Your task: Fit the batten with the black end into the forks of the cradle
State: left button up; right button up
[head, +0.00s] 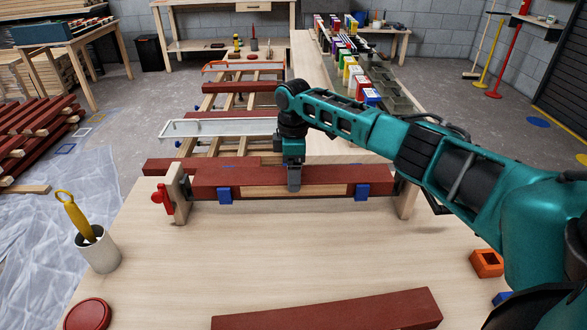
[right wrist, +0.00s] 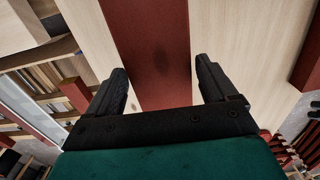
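A dark red batten (head: 235,174) lies left to right at the cradle, close behind its two blue forks (head: 224,194) and (head: 362,191). The cradle has pale uprights (head: 178,195). I cannot tell how deep the batten sits. No black end shows clearly; its right end is near a dark fitting. My right gripper (head: 294,184) points down over the batten's middle. In the right wrist view its fingers (right wrist: 163,80) stand either side of a red batten (right wrist: 150,30), with a small gap at the right finger. My left gripper is out of view.
Another red batten (head: 330,311) lies at the table's front. A cup with a yellow-handled tool (head: 98,252) and a red round lid (head: 88,314) are at left. An orange block (head: 487,263) sits at right. A rack of battens (head: 235,88) stands behind. The table's middle is clear.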

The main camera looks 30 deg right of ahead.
jog(key=shift+o, duration=1.2)
jog(key=shift+r, duration=0.15)
notch_tip(320, 180, up, 12)
jog(key=shift+p, duration=0.45)
